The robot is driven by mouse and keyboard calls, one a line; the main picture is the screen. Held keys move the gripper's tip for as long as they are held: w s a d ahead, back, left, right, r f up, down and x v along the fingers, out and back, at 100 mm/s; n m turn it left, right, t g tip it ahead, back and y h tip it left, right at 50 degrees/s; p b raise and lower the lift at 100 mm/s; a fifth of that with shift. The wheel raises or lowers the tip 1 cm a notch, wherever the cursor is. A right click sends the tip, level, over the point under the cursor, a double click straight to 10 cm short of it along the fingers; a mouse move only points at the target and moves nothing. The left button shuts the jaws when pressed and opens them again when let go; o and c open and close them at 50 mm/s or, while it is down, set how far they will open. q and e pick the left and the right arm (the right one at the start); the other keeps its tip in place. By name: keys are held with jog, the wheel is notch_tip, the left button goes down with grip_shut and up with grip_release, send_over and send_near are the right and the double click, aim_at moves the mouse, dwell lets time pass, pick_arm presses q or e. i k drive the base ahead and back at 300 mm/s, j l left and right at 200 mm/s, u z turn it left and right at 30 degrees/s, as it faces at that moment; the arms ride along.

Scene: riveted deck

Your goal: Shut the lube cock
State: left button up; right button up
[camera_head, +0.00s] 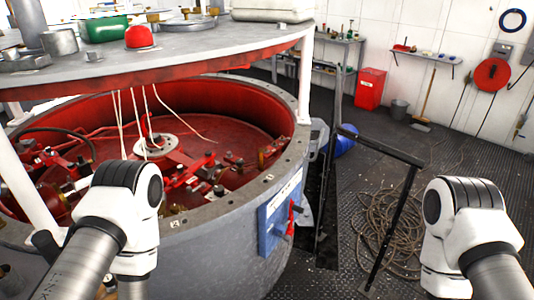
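A blue plate (279,212) with a pale label strip is fixed to the outside of the big grey round housing, right of centre. A red lever (291,217) stands out from it, roughly upright, beside a small blue-grey knob; this looks like the lube cock. Its exact setting is too small to tell. My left arm's white wrist is in front of the housing, left of the plate and apart from it. My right arm's white wrist is at the lower right, over the floor and apart from the plate. Neither gripper's fingers show.
The round grey housing (224,238) has red machinery inside. A grey round table (215,42) on white legs stands above it. A black rail (380,147) stands right of the plate, with coiled rope (385,225) on the deck behind. A red cabinet (370,88) is at the back.

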aim_at(175, 209)
jog(key=u, duration=1.1)
